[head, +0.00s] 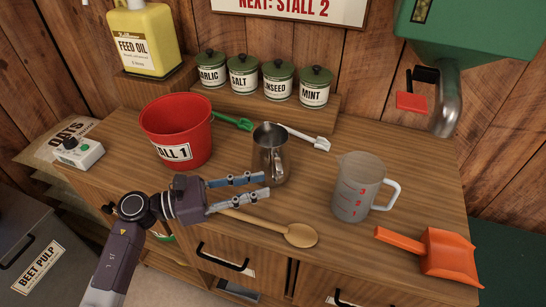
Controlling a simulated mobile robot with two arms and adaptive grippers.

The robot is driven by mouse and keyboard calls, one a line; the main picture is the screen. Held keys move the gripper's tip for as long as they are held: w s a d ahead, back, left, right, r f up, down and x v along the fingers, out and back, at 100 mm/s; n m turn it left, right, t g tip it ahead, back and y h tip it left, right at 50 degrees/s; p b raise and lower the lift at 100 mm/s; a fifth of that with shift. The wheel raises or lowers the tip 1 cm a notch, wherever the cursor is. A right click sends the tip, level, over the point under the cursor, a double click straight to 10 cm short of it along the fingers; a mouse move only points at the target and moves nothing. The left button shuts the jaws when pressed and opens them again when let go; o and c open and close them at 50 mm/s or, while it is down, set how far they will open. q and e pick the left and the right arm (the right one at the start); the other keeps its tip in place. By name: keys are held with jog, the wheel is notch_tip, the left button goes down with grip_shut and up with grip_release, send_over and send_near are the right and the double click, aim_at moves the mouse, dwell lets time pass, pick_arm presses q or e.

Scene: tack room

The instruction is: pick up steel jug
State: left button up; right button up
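The steel jug (269,154) stands upright on the wooden cabinet top, near the middle. It is shiny grey metal with an open top. My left gripper (267,186) comes in from the lower left with its two fingers apart, pointing right. The fingers overlap the jug's lower part in the picture, in front of it; I cannot tell whether they touch it. Nothing shows between the fingers. My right gripper is not in view.
A red bucket (178,130) stands left of the jug, and a clear measuring jug (359,190) stands right. A wooden spoon (298,235) lies in front; an orange scoop (449,256) lies at right. Green and white scoops (308,138) lie behind, before lidded canisters (278,80).

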aim_at(279, 177)
pick_arm(q)
jog(key=p+x, duration=0.2)
jog(key=x, duration=0.3)
jog(key=shift+w+d+r, duration=0.15)
jog(key=shift+w+r, duration=0.05)
jog(key=shift+w, duration=0.05)
jog(key=shift+d+f, duration=0.15)
jog(key=shift+d, duration=0.1)
jog(key=shift+c, duration=0.5)
jog(key=c, duration=0.5)
grip_shut()
jog(key=shift+w, duration=0.1)
